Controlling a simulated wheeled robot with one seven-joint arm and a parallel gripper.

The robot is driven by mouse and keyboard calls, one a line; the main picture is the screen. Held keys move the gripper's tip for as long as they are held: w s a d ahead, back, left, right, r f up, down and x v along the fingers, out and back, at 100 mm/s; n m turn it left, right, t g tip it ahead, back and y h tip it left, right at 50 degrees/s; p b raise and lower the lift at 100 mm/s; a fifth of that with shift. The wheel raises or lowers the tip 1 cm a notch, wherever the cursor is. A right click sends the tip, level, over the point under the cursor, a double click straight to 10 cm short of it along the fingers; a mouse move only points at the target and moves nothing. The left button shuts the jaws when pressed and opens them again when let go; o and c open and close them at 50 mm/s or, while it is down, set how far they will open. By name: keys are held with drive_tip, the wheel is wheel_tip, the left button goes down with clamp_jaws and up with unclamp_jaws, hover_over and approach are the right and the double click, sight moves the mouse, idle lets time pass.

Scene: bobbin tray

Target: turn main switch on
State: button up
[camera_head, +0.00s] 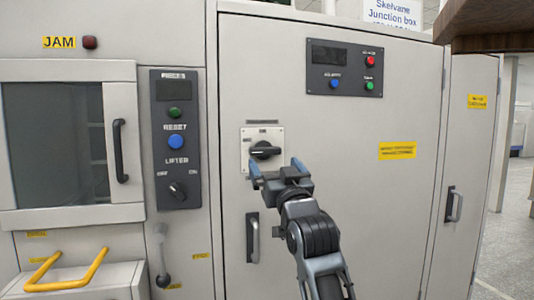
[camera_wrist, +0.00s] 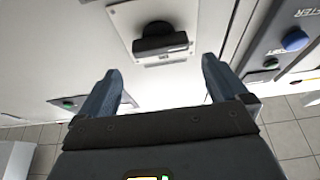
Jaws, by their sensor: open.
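The main switch (camera_head: 264,150) is a black rotary handle on a pale square plate, mounted on the grey cabinet door. Its handle lies about horizontal in the head view. In the wrist view the switch handle (camera_wrist: 160,40) shows ahead of the fingers, roughly centred between them. My gripper (camera_head: 276,172) is open, with its two blue-grey fingers pointing at the plate just below the handle. In the wrist view my gripper (camera_wrist: 160,88) has nothing between its fingers, and a gap shows between them and the handle. The small plate lettering is too blurred to read.
A panel with a lifter knob (camera_head: 178,190) and a blue reset button (camera_head: 176,142) is to the left. A black door handle (camera_head: 252,238) sits below the switch. A button panel (camera_head: 344,68) is above right. Yellow rails (camera_head: 66,272) stick out at lower left.

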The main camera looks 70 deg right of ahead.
sight(267, 152)
drive_tip(key=p+x, duration=0.1)
drive_tip(key=x, duration=0.6)
drive_tip(key=shift+w, duration=0.1)
drive_tip(key=c, duration=0.7)
